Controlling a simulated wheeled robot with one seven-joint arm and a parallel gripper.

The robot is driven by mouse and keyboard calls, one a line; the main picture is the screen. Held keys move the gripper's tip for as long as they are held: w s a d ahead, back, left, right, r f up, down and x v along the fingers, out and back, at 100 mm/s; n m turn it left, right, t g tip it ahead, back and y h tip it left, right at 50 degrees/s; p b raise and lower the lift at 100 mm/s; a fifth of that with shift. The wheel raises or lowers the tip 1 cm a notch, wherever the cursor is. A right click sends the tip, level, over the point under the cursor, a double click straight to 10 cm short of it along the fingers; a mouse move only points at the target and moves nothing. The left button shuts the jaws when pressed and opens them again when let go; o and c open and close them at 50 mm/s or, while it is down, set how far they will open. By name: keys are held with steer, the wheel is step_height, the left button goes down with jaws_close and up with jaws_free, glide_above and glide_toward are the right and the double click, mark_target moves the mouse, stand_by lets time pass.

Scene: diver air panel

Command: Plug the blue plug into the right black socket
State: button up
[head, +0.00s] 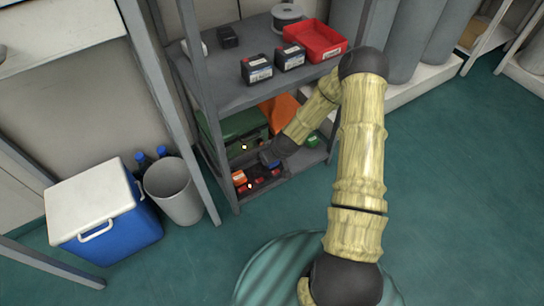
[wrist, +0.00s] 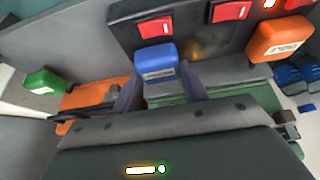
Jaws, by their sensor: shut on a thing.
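The blue plug (wrist: 157,62) is between the two fingers of my gripper (wrist: 158,84) in the wrist view, and the gripper is shut on it. In the head view the blue plug (head: 267,158) shows small at the end of my arm, over the lower shelf. The dark panel (wrist: 190,30) lies just beyond the plug, with red switches (wrist: 155,27) along it. I cannot tell whether the plug touches the panel. The right black socket cannot be made out. An orange plug (wrist: 278,38) sits at the panel's right in the wrist view.
A green plug (wrist: 45,80) lies apart at the left in the wrist view. A green case (head: 238,135) and an orange item (head: 280,109) are close behind on the lower shelf. The upper shelf (head: 215,90) and a grey post (head: 205,100) bound the space.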

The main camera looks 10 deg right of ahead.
steer(key=shift+f, duration=0.1)
steer(key=o, duration=1.3)
steer(key=shift+c, duration=0.2)
steer(key=p+v, duration=1)
steer(key=v, duration=0.7)
steer(key=shift+r, duration=0.25)
